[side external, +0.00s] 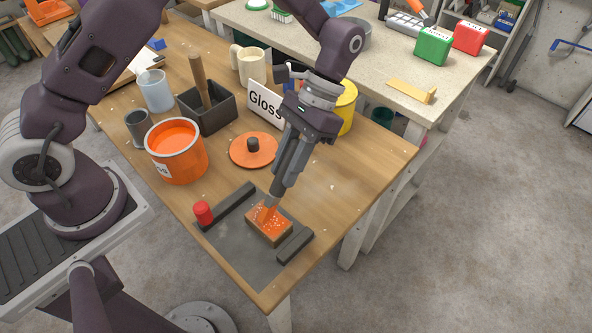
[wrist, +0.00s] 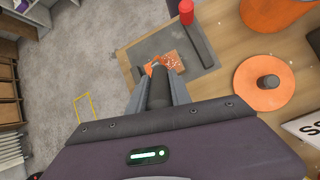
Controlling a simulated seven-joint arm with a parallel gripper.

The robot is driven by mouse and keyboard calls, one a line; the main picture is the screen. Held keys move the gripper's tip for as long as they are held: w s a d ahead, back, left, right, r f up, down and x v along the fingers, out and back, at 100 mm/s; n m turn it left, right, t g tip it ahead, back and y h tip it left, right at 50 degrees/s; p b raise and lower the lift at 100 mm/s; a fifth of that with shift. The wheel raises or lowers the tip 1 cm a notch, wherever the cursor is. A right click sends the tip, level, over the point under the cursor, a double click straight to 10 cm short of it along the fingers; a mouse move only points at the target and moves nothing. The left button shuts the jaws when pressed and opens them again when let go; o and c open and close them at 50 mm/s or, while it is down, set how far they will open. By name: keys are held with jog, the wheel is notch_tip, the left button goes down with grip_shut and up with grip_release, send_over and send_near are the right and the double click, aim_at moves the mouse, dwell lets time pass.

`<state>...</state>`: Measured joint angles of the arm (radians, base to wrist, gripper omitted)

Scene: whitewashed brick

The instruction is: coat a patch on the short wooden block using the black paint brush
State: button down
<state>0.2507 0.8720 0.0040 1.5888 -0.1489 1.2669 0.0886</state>
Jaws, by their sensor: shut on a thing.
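The short wooden block (side external: 269,229) sits on a dark grey mat (side external: 231,246) between two dark bars. Its top shows orange paint with pale speckles; the block also shows in the wrist view (wrist: 172,61). My gripper (side external: 284,178) is shut on the black paint brush (side external: 275,192), which points down at a slant. The brush's orange-coated tip is at the block's top; I cannot tell how firmly it touches. In the wrist view the dark brush handle (wrist: 159,90) runs between the fingers. The open orange paint can (side external: 175,153) stands to the left.
A red cylinder (side external: 203,212) stands by the left bar. An orange lid (side external: 254,150) with a dark knob lies behind the mat. A "Gloss" sign (side external: 264,106), a yellow can (side external: 345,106) and a dark box (side external: 207,110) holding a wooden handle stand farther back. The table's right side is clear.

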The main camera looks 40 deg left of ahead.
jog(key=a+r, duration=0.4)
jog(key=r, duration=0.4)
dwell(0.6)
jog(key=shift+r, duration=0.1)
dwell(0.7)
